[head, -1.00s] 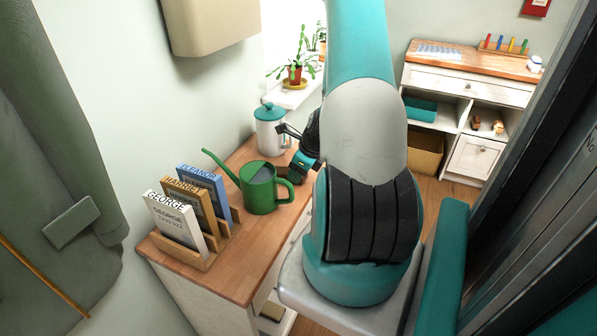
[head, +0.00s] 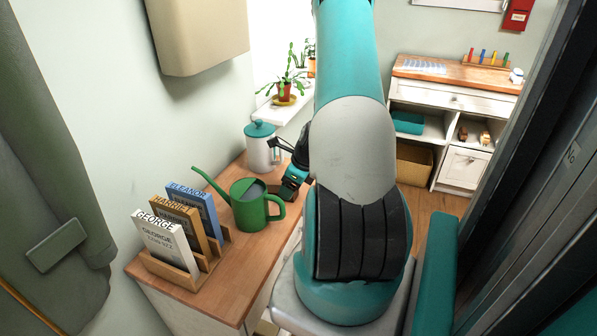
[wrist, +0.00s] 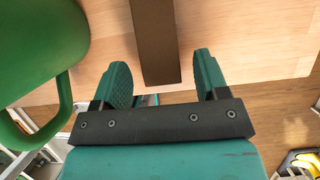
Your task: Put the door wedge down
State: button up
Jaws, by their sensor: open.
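The door wedge (wrist: 155,45) is a long dark brown piece over the wooden counter top in the wrist view. Its near end lies between my two fingers, with a gap on either side. My gripper (wrist: 163,78) is open, and neither finger touches the wedge. The wedge's far end is cut off by the top edge of that view. In the head view my gripper (head: 293,182) is low over the counter, just right of the green watering can, and my arm hides part of the area.
The green watering can (head: 252,208) stands close to my gripper's left. A white jar with a teal lid (head: 261,150) stands behind. A rack of name cards (head: 183,235) is at the counter's front left. The counter's right edge is close by my gripper.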

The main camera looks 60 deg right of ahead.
jog(key=v, duration=1)
jog(key=shift+r+b, duration=0.15)
jog(key=shift+b, duration=0.25)
